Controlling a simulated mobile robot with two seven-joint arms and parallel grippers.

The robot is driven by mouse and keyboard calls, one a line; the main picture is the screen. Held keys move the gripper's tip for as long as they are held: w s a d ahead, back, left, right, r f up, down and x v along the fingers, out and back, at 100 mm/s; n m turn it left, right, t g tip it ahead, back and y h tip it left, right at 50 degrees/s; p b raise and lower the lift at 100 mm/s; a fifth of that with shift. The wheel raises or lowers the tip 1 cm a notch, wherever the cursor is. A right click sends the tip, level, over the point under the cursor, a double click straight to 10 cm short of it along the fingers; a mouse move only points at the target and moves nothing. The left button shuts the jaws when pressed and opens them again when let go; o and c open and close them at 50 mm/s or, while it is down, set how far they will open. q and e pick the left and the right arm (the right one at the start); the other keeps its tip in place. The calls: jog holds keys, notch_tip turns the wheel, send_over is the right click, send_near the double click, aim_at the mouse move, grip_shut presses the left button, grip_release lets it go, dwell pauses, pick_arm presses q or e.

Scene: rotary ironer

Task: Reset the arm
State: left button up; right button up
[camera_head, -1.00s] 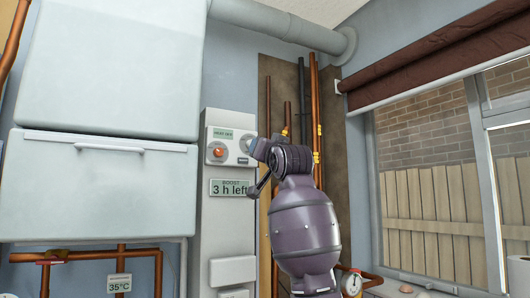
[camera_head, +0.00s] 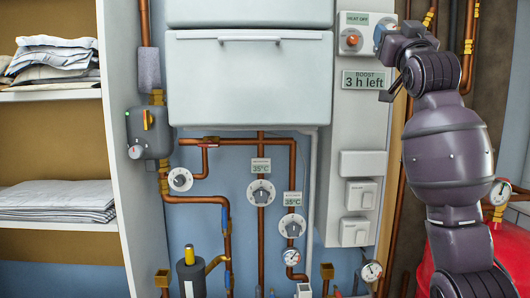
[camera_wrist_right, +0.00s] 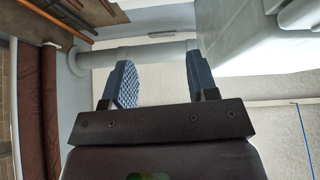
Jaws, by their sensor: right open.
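My right arm stands at the right of the head view, in front of the copper pipes. Its gripper (camera_head: 384,40) is beside the top of the white control panel (camera_head: 357,130), close to the dial right of the red-orange knob (camera_head: 352,40). The arm hides part of that dial. In the right wrist view the two blue fingers (camera_wrist_right: 152,72) are apart with nothing between them. Whether the gripper touches the dial cannot be told. My left gripper is not in view.
A white cabinet (camera_head: 248,80) hangs left of the panel. Below it are copper pipes with several dials and two 35°C labels (camera_head: 261,165). Shelves with folded linen (camera_head: 58,195) stand at the left. A red vessel (camera_head: 443,262) is behind my arm.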

notch_tip(320, 180, down, 45)
jog(key=s+a+n+g+y, duration=0.2)
jog(key=s+n+g, duration=0.1)
jog(key=n+g, duration=0.15)
jog(key=s+f+m+g, duration=0.1)
jog(key=s+f+g, duration=0.1)
jog(key=s+f, duration=0.7)
jog(key=s+f+m+g, duration=0.15)
jog(key=s+f, duration=0.35)
jog(key=f, duration=0.8)
jog(key=s+d+f+g+h, duration=0.1)
jog(key=s+f+g, duration=0.1)
jog(key=s+f, duration=0.5)
jog(key=s+d+f+m+g+h, duration=0.1)
jog(key=s+f+g, duration=0.2)
jog(key=s+f, duration=0.5)
jog(key=s, duration=0.3)
jog(key=shift+s+d, duration=0.4)
